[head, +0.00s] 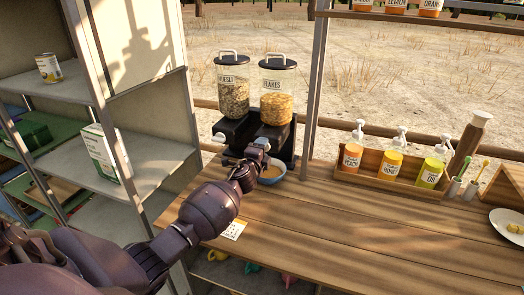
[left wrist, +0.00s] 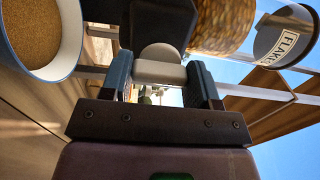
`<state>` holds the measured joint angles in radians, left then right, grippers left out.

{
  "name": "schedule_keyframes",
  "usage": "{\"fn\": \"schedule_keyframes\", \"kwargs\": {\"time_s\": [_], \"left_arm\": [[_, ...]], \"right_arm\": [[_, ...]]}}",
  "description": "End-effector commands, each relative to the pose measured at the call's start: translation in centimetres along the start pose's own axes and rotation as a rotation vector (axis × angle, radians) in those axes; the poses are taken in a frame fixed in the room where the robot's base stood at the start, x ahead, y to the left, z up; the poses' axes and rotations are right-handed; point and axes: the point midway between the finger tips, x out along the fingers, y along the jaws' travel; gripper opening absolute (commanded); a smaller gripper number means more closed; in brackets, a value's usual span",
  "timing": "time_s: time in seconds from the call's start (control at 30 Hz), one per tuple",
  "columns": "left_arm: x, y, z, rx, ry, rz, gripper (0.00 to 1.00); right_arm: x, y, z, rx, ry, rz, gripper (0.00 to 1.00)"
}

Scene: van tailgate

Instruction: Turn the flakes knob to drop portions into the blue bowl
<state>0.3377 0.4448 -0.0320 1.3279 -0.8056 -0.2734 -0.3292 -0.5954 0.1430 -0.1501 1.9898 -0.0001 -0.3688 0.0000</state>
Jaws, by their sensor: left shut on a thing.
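The flakes dispenser (head: 277,106) is a clear canister of golden flakes with a black lid, on a black stand. Its pale knob (left wrist: 160,72) lies between the fingers of my left gripper (left wrist: 160,80), which is shut on it. In the head view my left gripper (head: 258,150) covers most of that knob. The blue bowl (head: 272,181) stands below the dispenser, partly behind my gripper. In the left wrist view the bowl (left wrist: 79,45) has brownish contents inside its white wall. My right gripper is out of view.
A muesli dispenser (head: 233,98) stands just left of the flakes. A wooden rack of pump bottles (head: 388,181) is to the right, and a plate (head: 508,222) at the far right. The wooden counter (head: 330,235) in front is mostly clear. A metal shelf unit (head: 145,170) stands left.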

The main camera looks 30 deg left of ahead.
Motion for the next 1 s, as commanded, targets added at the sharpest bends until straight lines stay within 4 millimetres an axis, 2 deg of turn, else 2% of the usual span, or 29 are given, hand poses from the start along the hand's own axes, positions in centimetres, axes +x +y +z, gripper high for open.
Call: {"fn": "schedule_keyframes", "kwargs": {"time_s": [0.13,0.17,0.3,0.67,0.83,1.0], "left_arm": [[0.0,0.1,0.0,0.0,-0.001,0.002,0.32],[0.0,0.1,0.0,-0.001,-0.001,0.002,0.58],[0.0,0.1,0.0,-0.001,0.0,0.001,0.8],[-0.3,0.0,0.0,-0.002,0.0,0.0,0.81],[-1.9,0.0,0.0,-0.001,0.0,0.001,0.81],[-4.7,0.1,0.0,-0.001,0.001,0.001,0.81]], "right_arm": [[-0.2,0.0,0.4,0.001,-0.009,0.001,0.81],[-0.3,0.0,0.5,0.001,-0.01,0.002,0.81],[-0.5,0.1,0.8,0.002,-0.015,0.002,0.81],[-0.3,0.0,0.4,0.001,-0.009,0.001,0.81],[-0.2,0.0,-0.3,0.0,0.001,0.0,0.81],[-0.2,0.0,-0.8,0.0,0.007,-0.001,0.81]]}}
